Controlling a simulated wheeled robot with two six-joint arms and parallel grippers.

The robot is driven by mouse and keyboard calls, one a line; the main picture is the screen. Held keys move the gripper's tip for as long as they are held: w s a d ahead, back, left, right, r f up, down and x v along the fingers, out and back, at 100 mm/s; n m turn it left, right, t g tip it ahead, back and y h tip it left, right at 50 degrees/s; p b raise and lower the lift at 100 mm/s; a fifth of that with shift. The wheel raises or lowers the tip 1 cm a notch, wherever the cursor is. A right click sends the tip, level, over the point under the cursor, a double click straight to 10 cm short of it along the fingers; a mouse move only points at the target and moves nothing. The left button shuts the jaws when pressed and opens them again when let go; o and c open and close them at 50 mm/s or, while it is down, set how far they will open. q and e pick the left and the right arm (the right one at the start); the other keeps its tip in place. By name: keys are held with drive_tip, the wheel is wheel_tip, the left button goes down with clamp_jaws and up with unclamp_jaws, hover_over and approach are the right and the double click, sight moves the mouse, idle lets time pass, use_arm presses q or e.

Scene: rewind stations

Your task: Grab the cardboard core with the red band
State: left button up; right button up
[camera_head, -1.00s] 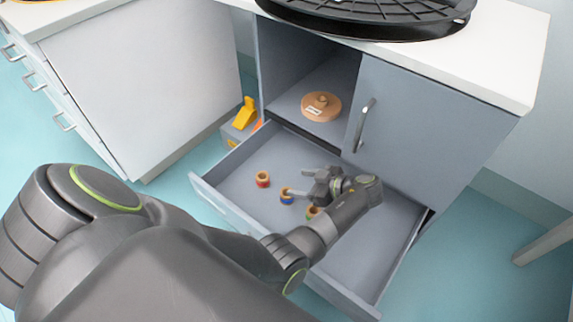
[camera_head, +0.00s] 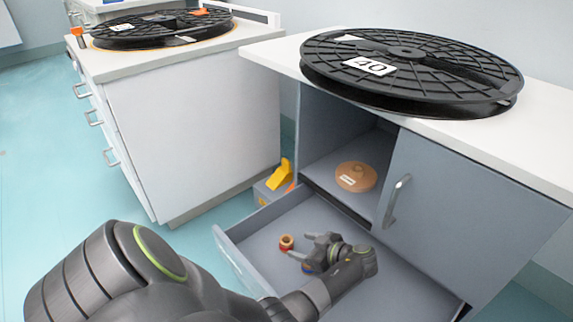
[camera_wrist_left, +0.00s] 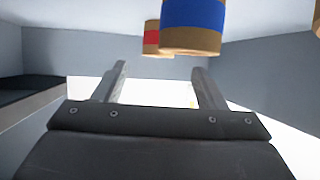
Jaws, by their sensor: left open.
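The cardboard core with the red band (camera_head: 286,243) stands in the open drawer, just beyond my left gripper's fingertips in the head view. In the left wrist view, the red-banded core (camera_wrist_left: 151,38) is partly hidden behind the larger-looking blue-banded core (camera_wrist_left: 193,20). My left gripper (camera_head: 299,246) is low over the drawer, open, with nothing between its fingers. Both fingers of the left gripper (camera_wrist_left: 162,76) show apart in the wrist view. In the head view the blue-banded core (camera_head: 308,268) is mostly covered by the gripper. My right gripper is not in view.
The drawer (camera_head: 262,229) has walls around the cores. A tan disc (camera_head: 356,177) lies in the open cabinet compartment above. A black reel labelled 40 (camera_head: 410,68) sits on the counter. A yellow-and-grey item (camera_head: 279,178) stands beside the drawer.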

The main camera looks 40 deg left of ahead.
sight(283, 239)
use_arm(q)
drive_tip(key=b+x, duration=0.2)
drive_tip(key=x, duration=0.3)
drive_tip(key=shift+w, duration=0.1)
drive_tip(key=shift+r, duration=0.15)
drive_tip(key=c, duration=1.1)
